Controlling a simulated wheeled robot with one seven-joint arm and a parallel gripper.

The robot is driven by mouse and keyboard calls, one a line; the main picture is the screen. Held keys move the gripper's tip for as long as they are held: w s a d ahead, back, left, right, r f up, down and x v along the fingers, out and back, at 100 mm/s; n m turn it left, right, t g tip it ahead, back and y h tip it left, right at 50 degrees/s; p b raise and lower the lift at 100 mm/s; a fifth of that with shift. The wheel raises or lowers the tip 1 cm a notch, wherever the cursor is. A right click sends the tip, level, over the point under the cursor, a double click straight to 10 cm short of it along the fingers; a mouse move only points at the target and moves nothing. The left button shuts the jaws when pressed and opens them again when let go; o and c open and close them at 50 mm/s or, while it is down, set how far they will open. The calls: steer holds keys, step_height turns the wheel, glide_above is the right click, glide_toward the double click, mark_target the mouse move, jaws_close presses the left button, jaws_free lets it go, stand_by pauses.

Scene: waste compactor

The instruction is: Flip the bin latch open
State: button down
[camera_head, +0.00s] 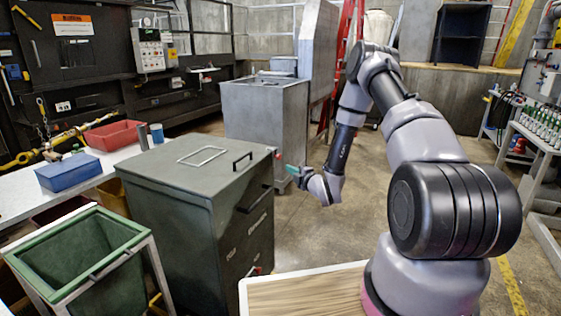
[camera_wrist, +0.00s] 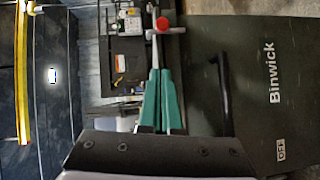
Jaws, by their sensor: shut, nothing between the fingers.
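The bin is a dark grey-green cabinet (camera_head: 200,195) left of centre in the head view. Its side panel, lettered "Binwick" (camera_wrist: 270,73), fills the right of the wrist view. A latch with a red round knob (camera_wrist: 163,23) and a thin grey metal lever sticks out past the panel's edge. The red tip also shows at the bin's upper right corner in the head view (camera_head: 277,154). My gripper (camera_head: 288,169) has teal fingers, shut and empty, just right of that corner. In the wrist view the fingertips (camera_wrist: 159,72) point toward the latch lever; whether they touch it is unclear.
A black handle (camera_wrist: 225,90) stands out from the bin panel, right of my fingers. A green open container (camera_head: 75,250) stands left of the bin. A grey metal cabinet (camera_head: 265,110) stands behind. Open floor (camera_head: 335,235) lies right of the bin.

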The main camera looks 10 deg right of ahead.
glide_toward(274, 156)
steer(key=a, duration=0.3)
steer(key=w, duration=0.1)
steer(key=w+d, duration=0.1)
steer(key=w, duration=0.2)
steer(key=shift+d+f, duration=0.2)
steer(key=shift+d, duration=0.2)
